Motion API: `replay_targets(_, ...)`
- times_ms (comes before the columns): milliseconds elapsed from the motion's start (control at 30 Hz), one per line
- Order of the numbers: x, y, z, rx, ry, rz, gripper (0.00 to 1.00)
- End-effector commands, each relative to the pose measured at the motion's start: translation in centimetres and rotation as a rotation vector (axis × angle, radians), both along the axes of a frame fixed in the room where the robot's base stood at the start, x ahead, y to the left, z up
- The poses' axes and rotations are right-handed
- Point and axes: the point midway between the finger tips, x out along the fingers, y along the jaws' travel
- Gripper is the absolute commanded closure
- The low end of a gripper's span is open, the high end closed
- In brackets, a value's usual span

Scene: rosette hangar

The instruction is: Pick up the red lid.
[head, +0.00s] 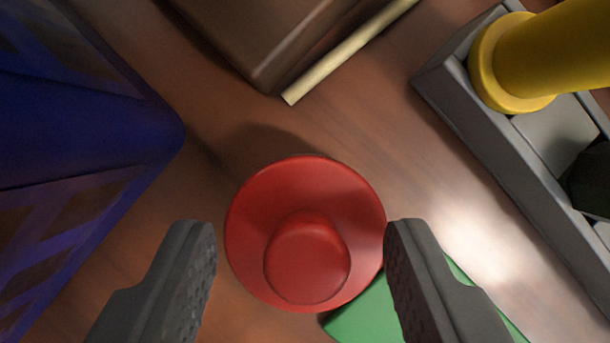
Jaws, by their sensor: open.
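The red lid (335,202) is a round disc with a raised knob on top. It shows in the middle of the head view, knob towards the camera. My gripper (302,245) is open, with one dark finger on the left of the lid and one on the right. The left finger shows a small gap to the rim. The right finger appears at or very close to the rim, and I cannot tell whether it touches. Nothing is held. The lid's underside is hidden.
A blue crate-like object (90,130) stands at left. A brown box (255,40) and a pale stick (350,52) lie at the top. A grey tray (455,100) with a yellow object (510,65) is at right. Something flat and green (365,318) lies below the lid. Bare wood shows between.

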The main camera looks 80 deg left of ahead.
Motion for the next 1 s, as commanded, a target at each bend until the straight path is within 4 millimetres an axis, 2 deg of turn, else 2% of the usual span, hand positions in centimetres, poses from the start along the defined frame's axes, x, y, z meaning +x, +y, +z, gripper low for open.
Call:
replay_targets(233,0.0,-0.1,-0.3,0.001,-0.002,0.001,0.53)
replay_targets(267,0.0,-0.1,-0.3,0.001,-0.002,0.001,0.58)
replay_targets(400,0.0,-0.1,-0.3,0.002,-0.002,0.001,0.97)
replay_targets(433,0.0,-0.1,-0.2,0.002,-0.002,0.001,1.00)
replay_targets(833,0.0,-0.1,-0.1,0.002,-0.002,0.001,1.00)
replay_targets(1000,0.1,-0.1,1.0,0.002,-0.005,0.001,1.00)
